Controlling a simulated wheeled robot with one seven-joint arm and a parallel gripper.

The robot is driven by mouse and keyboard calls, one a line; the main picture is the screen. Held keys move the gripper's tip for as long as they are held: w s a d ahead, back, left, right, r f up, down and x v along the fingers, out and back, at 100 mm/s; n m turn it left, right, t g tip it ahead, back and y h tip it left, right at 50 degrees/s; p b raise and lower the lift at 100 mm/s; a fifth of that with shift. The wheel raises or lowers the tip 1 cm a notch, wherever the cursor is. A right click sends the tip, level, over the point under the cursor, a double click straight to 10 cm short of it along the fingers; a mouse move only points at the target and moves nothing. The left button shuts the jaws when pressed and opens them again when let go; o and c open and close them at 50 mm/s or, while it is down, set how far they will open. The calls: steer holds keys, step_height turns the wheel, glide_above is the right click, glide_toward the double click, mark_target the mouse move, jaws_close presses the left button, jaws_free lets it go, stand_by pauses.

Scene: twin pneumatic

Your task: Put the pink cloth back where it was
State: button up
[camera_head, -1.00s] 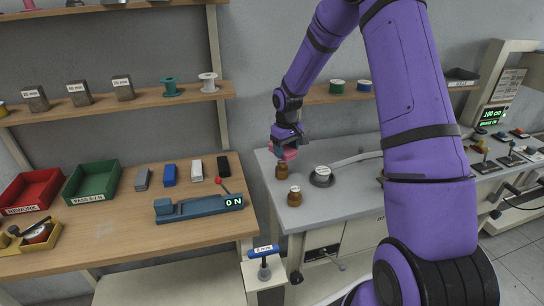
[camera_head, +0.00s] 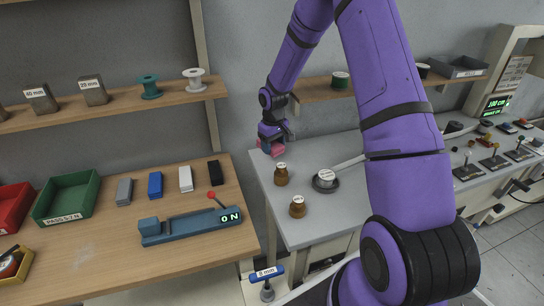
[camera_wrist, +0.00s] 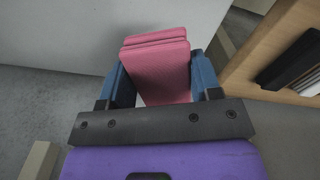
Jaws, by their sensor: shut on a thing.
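The pink cloth (camera_head: 271,148) is a folded, textured pad, and it fills the space between the blue fingers in the wrist view (camera_wrist: 158,70). My gripper (camera_head: 272,140) is shut on it, near the back left corner of the grey bench (camera_head: 345,210). In the wrist view my gripper (camera_wrist: 160,85) has a finger on each side of the cloth. I cannot tell whether the cloth touches the bench top.
Two brown jars (camera_head: 281,175) (camera_head: 298,207) and a dark round dish (camera_head: 325,181) stand on the grey bench near my gripper. A wooden bench (camera_head: 110,250) with a blue device, several small blocks and bins is at left. A gap separates the benches. A wooden shelf (camera_head: 320,94) hangs behind.

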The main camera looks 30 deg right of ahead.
mark_target(273, 163)
steer(key=shift+f, duration=2.55)
steer(key=shift+f, duration=0.1)
steer(key=o, duration=0.8)
